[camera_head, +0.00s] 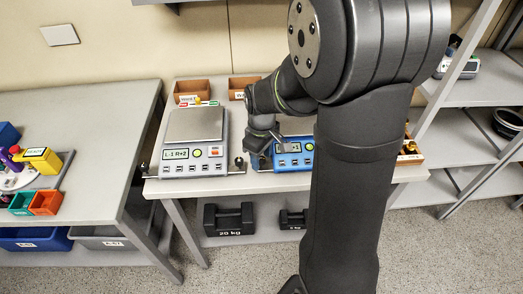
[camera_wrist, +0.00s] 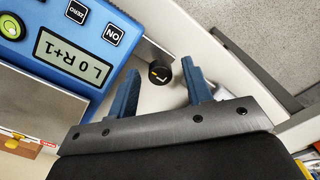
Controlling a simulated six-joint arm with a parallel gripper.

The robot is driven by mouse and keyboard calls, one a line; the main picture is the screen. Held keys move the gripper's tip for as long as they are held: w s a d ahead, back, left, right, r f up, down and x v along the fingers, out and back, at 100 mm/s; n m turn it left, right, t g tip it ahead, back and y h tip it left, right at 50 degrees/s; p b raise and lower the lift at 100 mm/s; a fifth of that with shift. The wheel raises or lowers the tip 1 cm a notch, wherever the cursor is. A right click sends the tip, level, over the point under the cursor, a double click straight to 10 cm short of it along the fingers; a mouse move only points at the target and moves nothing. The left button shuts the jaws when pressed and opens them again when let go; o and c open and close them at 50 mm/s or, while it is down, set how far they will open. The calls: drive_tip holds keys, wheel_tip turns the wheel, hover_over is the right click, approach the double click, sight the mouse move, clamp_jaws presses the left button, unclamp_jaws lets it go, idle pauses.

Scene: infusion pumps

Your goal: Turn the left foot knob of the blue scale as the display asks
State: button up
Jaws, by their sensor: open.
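The blue scale (camera_head: 292,160) is on the bench, partly hidden by my arm in the head view. In the wrist view its blue body (camera_wrist: 75,45) fills the upper left, and its display (camera_wrist: 72,62) reads "L 0 R+1". A dark round foot knob (camera_wrist: 160,73) with a yellow mark sticks out beside the scale's corner. My gripper (camera_wrist: 160,68) is open, with its two blue fingers on either side of the knob in the picture. Gaps show on both sides, and I see no contact. In the head view my gripper (camera_head: 266,142) is at the blue scale's left end.
A grey scale (camera_head: 194,143) stands just left, its display reading "L-1 R+2"; its own right foot knob is close to the blue scale. Small brown bins (camera_head: 191,91) stand behind. Dark weights (camera_head: 228,219) sit on the shelf below. The bench's front edge is close.

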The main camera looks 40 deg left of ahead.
sight(262, 159)
wheel_tip(262, 159, up, 18)
drive_tip(key=shift+f, duration=0.25)
drive_tip(key=shift+f, duration=0.15)
idle(0.5)
wheel_tip(262, 159, down, 17)
drive_tip(key=shift+f, duration=0.1)
idle(0.5)
drive_tip(key=shift+f, duration=0.25)
drive_tip(key=shift+r+n, duration=0.25)
drive_tip(key=shift+n, duration=0.65)
drive_tip(key=n, duration=1)
drive_tip(key=shift+w+a+n, duration=0.1)
drive_tip(key=shift+n, duration=2.5)
